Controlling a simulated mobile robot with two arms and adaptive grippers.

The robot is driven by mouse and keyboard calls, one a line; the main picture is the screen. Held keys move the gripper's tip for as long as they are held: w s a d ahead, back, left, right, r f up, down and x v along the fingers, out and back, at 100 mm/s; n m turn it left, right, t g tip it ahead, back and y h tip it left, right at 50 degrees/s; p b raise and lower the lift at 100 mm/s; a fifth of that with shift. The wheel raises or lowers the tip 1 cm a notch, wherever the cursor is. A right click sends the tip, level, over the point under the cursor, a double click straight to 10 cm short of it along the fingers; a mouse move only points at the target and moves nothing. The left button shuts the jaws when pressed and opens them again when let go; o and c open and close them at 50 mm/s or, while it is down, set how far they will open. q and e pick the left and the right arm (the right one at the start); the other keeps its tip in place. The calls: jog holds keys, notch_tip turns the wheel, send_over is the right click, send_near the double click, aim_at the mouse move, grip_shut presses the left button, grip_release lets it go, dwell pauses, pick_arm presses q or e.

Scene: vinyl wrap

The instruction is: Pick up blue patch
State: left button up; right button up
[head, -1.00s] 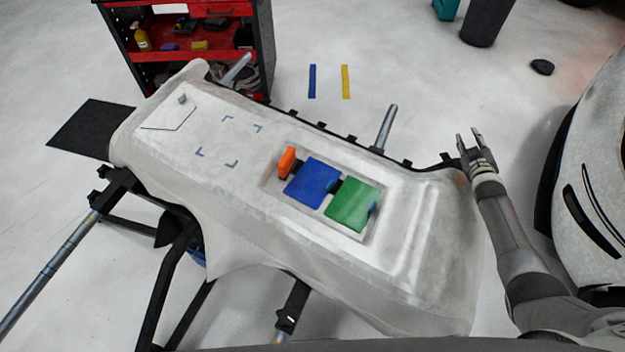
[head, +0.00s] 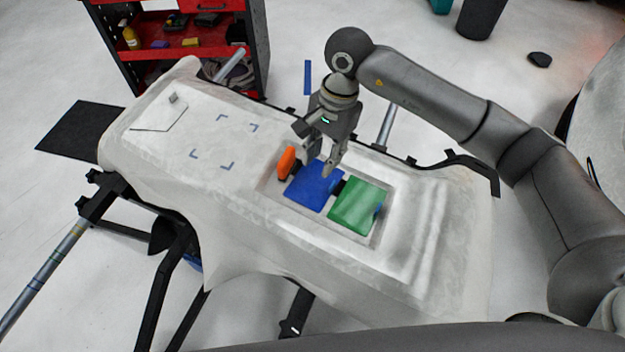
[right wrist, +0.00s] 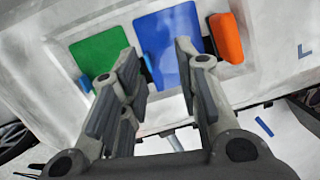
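The blue patch (head: 312,188) lies flat in the recess of the white covered panel, between an orange tool (head: 287,162) and a green patch (head: 354,207). My right gripper (head: 322,166) points down over the far edge of the blue patch. In the right wrist view the gripper (right wrist: 162,75) is open, its fingers spread, with the blue patch (right wrist: 172,42) beyond and between them and nothing held. The green patch (right wrist: 98,52) and orange tool (right wrist: 226,38) also show there. Whether the fingertips touch the patch cannot be told. My left gripper is out of view.
The white panel (head: 200,120) rests on a dark stand, with corner marks printed at its left part. A red tool cart (head: 190,52) stands behind. A dark mat (head: 80,130) lies on the floor at left.

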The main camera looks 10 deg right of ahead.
jog(key=d+h, duration=0.1)
jog(key=d, duration=0.1)
jog(key=n+p, duration=0.1)
send_over(332, 183)
jog(key=shift+t+h, duration=0.4)
notch_tip(332, 183, down, 5)
jog(key=shift+w+a+f, duration=0.1)
jog(key=shift+f, duration=0.1)
jog(key=f+p, duration=0.1)
jog(key=f, duration=0.3)
jog(key=shift+d+f+p, duration=0.2)
jog(key=shift+f+p, duration=0.2)
jog(key=shift+f, duration=0.25)
grip_shut()
